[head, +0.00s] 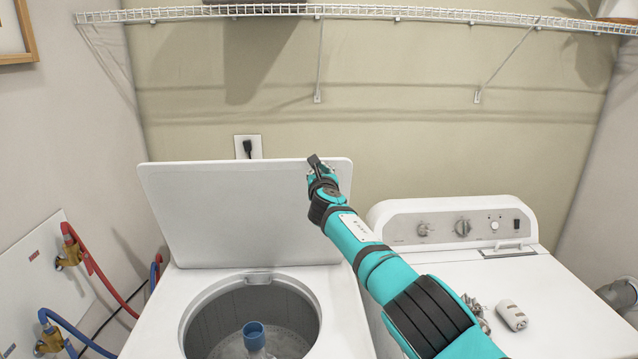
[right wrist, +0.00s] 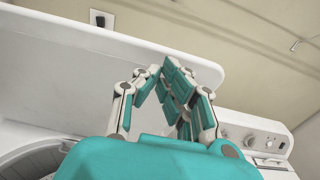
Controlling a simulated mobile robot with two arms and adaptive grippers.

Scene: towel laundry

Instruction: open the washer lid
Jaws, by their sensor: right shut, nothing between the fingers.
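The washer lid (head: 235,215) stands raised and tilted back against the wall side, above the washer (head: 345,320). The open tub (head: 250,310) shows below it. My right gripper (head: 315,163) is at the lid's upper right corner, its fingers shut and empty. In the right wrist view the shut gripper (right wrist: 160,72) is in front of the white lid (right wrist: 60,75), close to its top edge; I cannot tell whether they touch. My left gripper is not in view.
The dryer (head: 560,300) is at the right, with a small white object (head: 511,316) on top. A wire shelf (head: 400,13) spans the wall above. Hoses (head: 90,262) are at the left.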

